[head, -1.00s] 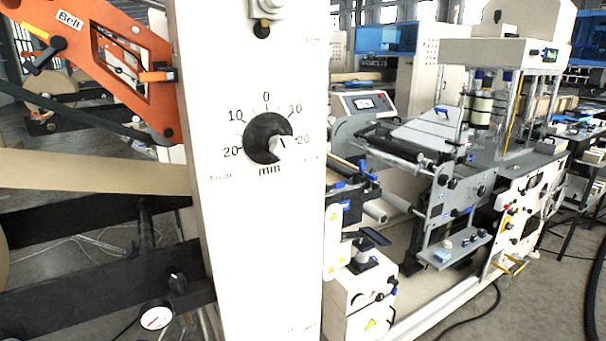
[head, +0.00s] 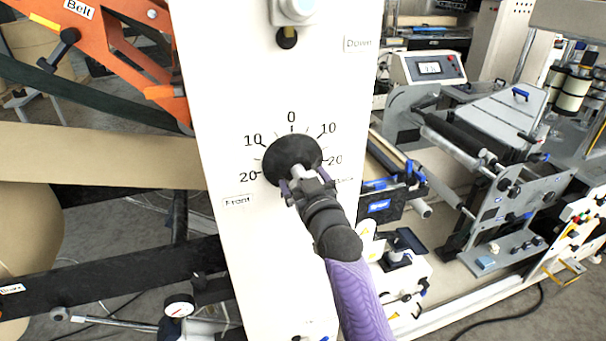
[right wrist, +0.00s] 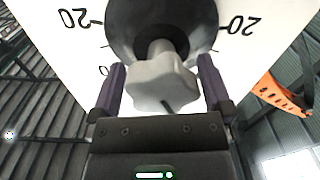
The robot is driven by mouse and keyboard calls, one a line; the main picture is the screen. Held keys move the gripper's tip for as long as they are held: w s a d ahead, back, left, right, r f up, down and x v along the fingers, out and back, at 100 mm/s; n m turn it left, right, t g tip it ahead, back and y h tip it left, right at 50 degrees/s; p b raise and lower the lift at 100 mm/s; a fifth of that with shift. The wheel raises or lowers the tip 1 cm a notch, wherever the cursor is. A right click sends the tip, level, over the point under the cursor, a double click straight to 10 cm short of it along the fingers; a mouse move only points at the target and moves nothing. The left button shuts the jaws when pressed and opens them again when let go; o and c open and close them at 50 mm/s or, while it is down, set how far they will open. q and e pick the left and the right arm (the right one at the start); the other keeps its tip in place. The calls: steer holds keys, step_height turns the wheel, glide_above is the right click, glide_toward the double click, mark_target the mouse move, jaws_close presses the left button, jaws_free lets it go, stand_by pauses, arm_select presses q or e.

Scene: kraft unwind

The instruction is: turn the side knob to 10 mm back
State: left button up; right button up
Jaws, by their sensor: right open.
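The side knob is a light grey lobed grip on a black round dial (head: 283,152) on the white machine column. The scale reads 20, 10, 0, 10, 20, with "Front" at the lower left; the right-hand label is partly hidden. In the right wrist view the grey knob (right wrist: 160,80) shows a short dark mark on its lower edge. My right gripper (head: 306,183) is open, with its purple fingers on either side of the knob and small gaps visible. My arm hides part of the dial in the head view. My left gripper is not in view.
An orange arm marked "Belt" (head: 130,50) and a brown paper web (head: 100,157) lie left of the white column (head: 270,255). A dial gauge (head: 179,307) sits low left. Machine units with rollers (head: 470,145) stand at the right.

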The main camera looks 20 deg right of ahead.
steer(key=shift+w+a, duration=0.15)
steer(key=shift+w, duration=0.6)
steer(key=c, duration=1.1)
